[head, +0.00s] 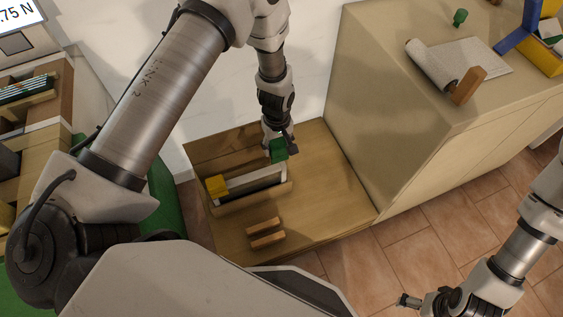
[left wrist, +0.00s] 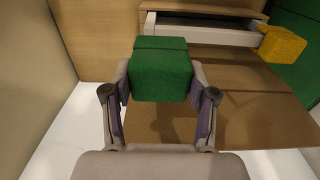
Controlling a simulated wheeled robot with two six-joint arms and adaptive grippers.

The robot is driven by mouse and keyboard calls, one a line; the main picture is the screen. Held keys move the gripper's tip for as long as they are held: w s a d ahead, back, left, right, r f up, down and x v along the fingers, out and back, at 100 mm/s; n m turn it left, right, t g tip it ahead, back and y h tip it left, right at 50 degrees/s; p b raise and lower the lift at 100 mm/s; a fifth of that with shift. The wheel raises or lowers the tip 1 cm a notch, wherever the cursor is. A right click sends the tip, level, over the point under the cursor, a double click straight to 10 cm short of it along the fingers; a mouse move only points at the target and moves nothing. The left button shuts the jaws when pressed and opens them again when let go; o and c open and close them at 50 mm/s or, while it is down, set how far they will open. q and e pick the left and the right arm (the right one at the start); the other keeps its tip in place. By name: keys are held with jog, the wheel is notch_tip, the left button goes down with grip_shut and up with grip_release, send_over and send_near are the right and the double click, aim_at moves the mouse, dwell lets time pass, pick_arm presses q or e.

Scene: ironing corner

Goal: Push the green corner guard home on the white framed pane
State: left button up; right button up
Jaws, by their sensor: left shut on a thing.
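The green corner guard (head: 279,152) is a small block held in my left gripper (head: 277,141), whose fingers are shut on its two sides. It also shows in the left wrist view (left wrist: 162,75), between the fingers. The white framed pane (head: 257,181) stands in a wooden holder, and its white frame shows in the left wrist view (left wrist: 205,36). The guard is by the pane's right end in the head view; I cannot tell whether they touch. A yellow corner guard (head: 217,186) sits at the pane's other end. My right gripper (head: 409,300) is away at lower right, its jaws unclear.
The pane's holder stands on a low wooden surface (head: 330,190), with a small slotted wooden block (head: 265,233) in front. A taller cabinet (head: 400,130) rises to the right, carrying a roll (head: 432,65) and a small green piece (head: 460,17). Tiled floor lies at right.

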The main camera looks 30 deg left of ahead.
pick_arm(q)
jog(key=shift+a+r, duration=0.25)
jog(key=shift+r+p, duration=0.1)
jog(key=shift+p, duration=0.25)
jog(key=b, duration=0.3)
send_over(277, 166)
jog(key=shift+f, duration=2.95)
jog(key=shift+f+b, duration=1.45)
jog(key=shift+f, duration=0.75)
jog(key=o, duration=1)
jog(key=shift+r, duration=0.1)
